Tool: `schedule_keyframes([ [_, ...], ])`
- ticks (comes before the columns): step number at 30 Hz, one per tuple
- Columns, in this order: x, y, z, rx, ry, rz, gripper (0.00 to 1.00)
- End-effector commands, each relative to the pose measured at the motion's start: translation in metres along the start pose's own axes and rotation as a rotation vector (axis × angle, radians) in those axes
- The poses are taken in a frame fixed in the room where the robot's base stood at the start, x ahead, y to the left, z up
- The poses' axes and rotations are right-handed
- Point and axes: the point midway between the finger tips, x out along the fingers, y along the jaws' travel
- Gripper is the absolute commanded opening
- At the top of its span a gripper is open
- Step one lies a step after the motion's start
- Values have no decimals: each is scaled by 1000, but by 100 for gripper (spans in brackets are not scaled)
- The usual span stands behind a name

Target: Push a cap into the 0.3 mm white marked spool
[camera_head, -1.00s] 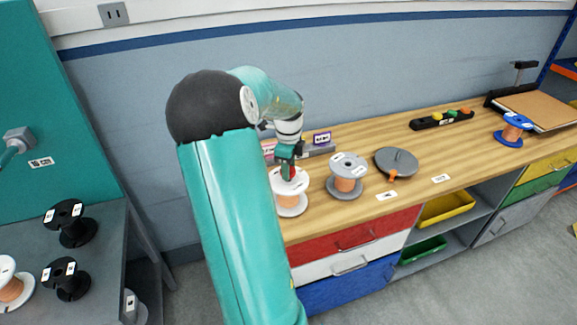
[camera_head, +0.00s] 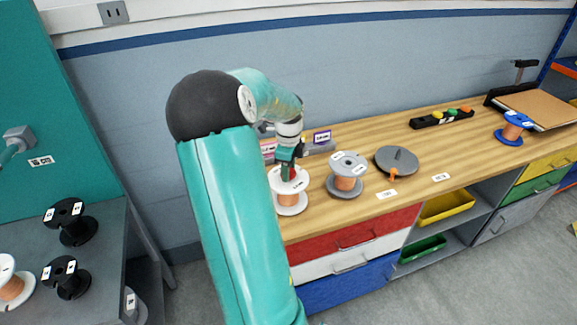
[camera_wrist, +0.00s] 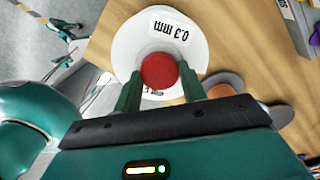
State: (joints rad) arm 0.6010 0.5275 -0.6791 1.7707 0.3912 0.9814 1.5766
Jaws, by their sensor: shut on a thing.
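The white spool (camera_head: 291,202) with copper-coloured winding stands upright on the wooden bench, below my gripper. In the wrist view the white spool (camera_wrist: 187,27) shows its top flange with a "0.3 mm" label. A round red cap (camera_wrist: 159,71) sits over the middle of that flange, between my fingertips. My gripper (camera_wrist: 157,92) is shut on the red cap; it also shows in the head view (camera_head: 289,171), pointing down at the spool's top. I cannot tell how deep the cap is in the hub, as its underside is hidden.
A grey spool (camera_head: 348,172) stands close to the right on the bench (camera_head: 440,155), then a grey disc (camera_head: 396,160). A black holder (camera_head: 441,119) with coloured caps and a blue spool (camera_head: 514,128) are farther right. Black spools (camera_head: 70,222) stand on the left table.

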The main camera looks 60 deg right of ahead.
Motion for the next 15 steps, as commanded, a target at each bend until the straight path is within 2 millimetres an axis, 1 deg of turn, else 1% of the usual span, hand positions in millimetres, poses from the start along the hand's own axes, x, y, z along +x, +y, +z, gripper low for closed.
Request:
schedule_keyframes([
  [8,9,0,0,-1,1,0,20],
  [15,9,0,0,-1,0,0,20],
])
